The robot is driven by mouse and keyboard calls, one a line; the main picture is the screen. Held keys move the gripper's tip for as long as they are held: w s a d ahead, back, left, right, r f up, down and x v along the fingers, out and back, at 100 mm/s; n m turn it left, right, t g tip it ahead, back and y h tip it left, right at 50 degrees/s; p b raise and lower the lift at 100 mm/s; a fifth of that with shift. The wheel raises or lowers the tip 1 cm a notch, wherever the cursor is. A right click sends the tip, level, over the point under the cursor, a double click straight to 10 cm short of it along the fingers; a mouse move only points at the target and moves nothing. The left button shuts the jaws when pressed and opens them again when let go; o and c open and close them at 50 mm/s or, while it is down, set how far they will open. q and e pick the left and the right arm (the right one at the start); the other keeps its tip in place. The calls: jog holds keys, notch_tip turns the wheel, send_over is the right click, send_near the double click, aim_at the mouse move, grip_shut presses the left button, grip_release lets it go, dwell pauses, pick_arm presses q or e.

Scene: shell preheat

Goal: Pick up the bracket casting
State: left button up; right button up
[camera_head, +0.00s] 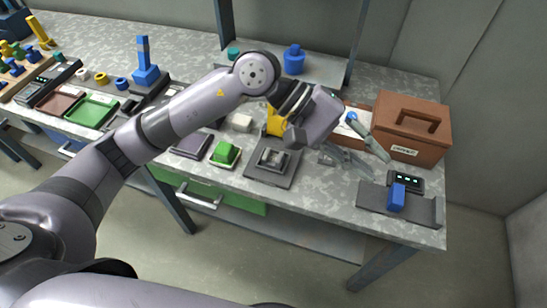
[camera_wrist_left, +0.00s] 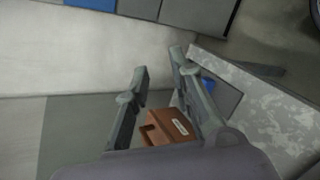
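A small grey metallic part (camera_head: 271,157), which looks like the bracket casting, sits on a dark square plate (camera_head: 262,174) near the bench's front edge. My left gripper (camera_head: 379,167) is to its right, above the bench in front of the brown box. Its two fingers are apart with nothing between them; the open fingers also show in the left wrist view (camera_wrist_left: 161,66). The grey part is not recognisable in the left wrist view. My right gripper is out of view.
The brown box (camera_head: 418,119) with a handle stands at the back right; it also shows in the left wrist view (camera_wrist_left: 177,122). A dark fixture (camera_head: 425,208) with a blue block (camera_head: 397,196) is at the right end. A green part (camera_head: 227,151) sits left of the plate.

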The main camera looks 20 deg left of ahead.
pick_arm(q)
jog(key=w+a+f+m+t+y, duration=0.25)
jog(key=w+a+f+y, duration=0.3)
jog(key=a, duration=0.35)
jog(key=m+y+p, duration=0.2)
jog(key=y+p, duration=0.1)
jog(key=y, duration=0.4)
send_over(266, 153)
jog(key=shift+t, duration=0.45)
jog(key=f, duration=0.9)
jog(key=shift+s+a+f, duration=0.1)
jog(key=shift+s+f, duration=0.15)
jog(key=shift+f, duration=0.15)
jog(key=shift+f+p, duration=0.3)
jog(key=shift+f, duration=0.3)
notch_tip(266, 153, down, 4)
jog(key=shift+w+r+p, duration=0.1)
jog(key=shift+r+p, duration=0.15)
jog(key=shift+p, duration=0.4)
jog(key=shift+w+f, duration=0.1)
jog(key=shift+f, duration=0.3)
jog(key=shift+c, duration=0.2)
grip_shut()
